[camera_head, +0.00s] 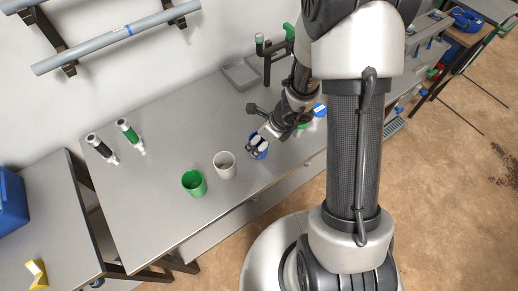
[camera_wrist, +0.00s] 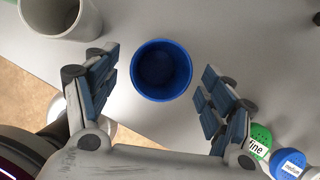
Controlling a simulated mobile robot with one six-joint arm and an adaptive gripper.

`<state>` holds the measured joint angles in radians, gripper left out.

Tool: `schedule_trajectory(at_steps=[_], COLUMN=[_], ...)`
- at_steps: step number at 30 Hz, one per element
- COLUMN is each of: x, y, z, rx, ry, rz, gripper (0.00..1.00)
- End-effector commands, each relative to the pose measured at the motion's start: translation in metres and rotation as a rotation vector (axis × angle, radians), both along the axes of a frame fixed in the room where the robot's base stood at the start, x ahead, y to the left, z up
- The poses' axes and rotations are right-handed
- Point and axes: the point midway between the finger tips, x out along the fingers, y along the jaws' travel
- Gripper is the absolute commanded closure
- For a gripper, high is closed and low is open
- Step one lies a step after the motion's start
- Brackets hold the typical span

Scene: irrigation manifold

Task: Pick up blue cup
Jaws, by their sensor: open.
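The blue cup (camera_wrist: 161,70) stands upright on the grey table in the wrist view, its open mouth facing the camera. It looks empty. My gripper (camera_wrist: 155,95) is open, with one finger on each side of the cup and a visible gap to both.
A white cup (camera_head: 224,168) stands left of the blue cup, and a green cup (camera_head: 194,184) is farther left. Green-capped and blue-capped containers (camera_wrist: 260,138) (camera_wrist: 288,163) stand near the right finger.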

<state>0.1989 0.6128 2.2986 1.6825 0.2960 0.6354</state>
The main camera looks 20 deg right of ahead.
Motion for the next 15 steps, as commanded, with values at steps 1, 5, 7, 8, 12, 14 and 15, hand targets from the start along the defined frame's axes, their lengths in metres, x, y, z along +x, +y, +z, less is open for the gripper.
schedule_trajectory(at_steps=[1, 5, 7, 8, 12, 14, 15], x=[0.003, 0.008, 0.009, 0.009, 0.009, 0.009, 0.009], y=[0.002, 0.006, 0.006, 0.006, 0.006, 0.006, 0.006], z=[-0.012, -0.025, -0.027, -0.028, -0.026, -0.026, -0.026], rx=[0.000, 0.000, 0.000, 0.000, -0.001, -0.001, 0.000], ry=[0.001, 0.001, 0.000, 0.000, -0.001, -0.001, 0.000], rz=[0.001, 0.002, 0.001, 0.001, 0.001, 0.001, 0.001], gripper=[0.25, 0.25, 0.25, 0.25, 0.25, 0.25, 0.28])
